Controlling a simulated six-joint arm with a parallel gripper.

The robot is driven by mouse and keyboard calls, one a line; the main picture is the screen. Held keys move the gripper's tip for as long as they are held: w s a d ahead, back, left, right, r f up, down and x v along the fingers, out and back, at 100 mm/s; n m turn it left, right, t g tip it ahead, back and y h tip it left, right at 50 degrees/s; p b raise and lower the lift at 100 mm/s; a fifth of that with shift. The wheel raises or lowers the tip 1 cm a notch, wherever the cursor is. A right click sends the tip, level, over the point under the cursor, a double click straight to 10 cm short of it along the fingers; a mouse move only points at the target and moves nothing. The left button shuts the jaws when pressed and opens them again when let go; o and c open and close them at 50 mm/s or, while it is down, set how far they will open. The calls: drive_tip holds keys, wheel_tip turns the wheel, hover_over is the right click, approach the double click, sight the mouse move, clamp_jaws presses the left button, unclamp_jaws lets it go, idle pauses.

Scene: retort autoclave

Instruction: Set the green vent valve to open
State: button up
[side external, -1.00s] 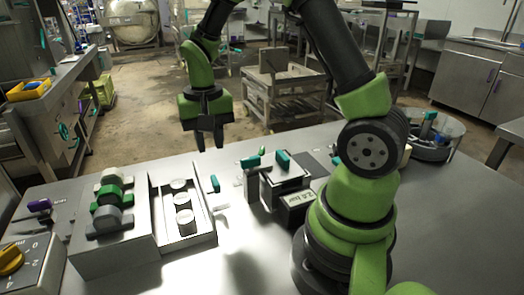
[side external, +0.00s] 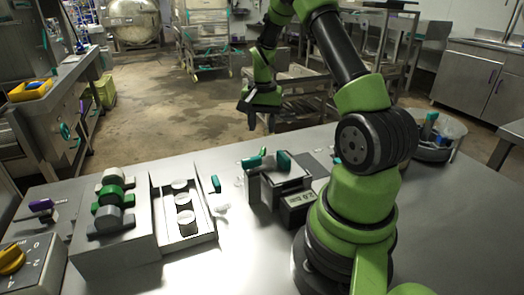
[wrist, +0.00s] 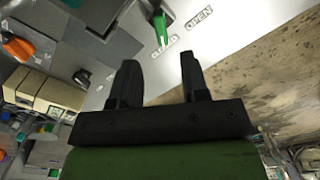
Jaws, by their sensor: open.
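In the wrist view, a green valve handle (wrist: 160,28) shows at the top, past my fingertips. Its end points at a small white label (wrist: 165,48) whose word I cannot read clearly. The OPEN label (wrist: 199,18) lies to the right of the handle, apart from it. My gripper (wrist: 158,62) is open and empty, with clear space between its fingers and the handle. In the side view, my gripper (side external: 261,125) hangs past the far edge of the table. I cannot tell for certain which small green part there is this handle.
On the metal table (side external: 250,255), a box with teal handles (side external: 283,160) stands near a pressure display (side external: 300,198). A white tray with round pieces (side external: 203,238) and a block with green and grey parts (side external: 108,245) are at left. A bin (side external: 455,130) is at back right.

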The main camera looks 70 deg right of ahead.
sight(262, 151)
wheel_tip(262, 151, down, 8)
drive_tip(key=shift+f, duration=0.15)
idle(0.3)
clamp_jaws()
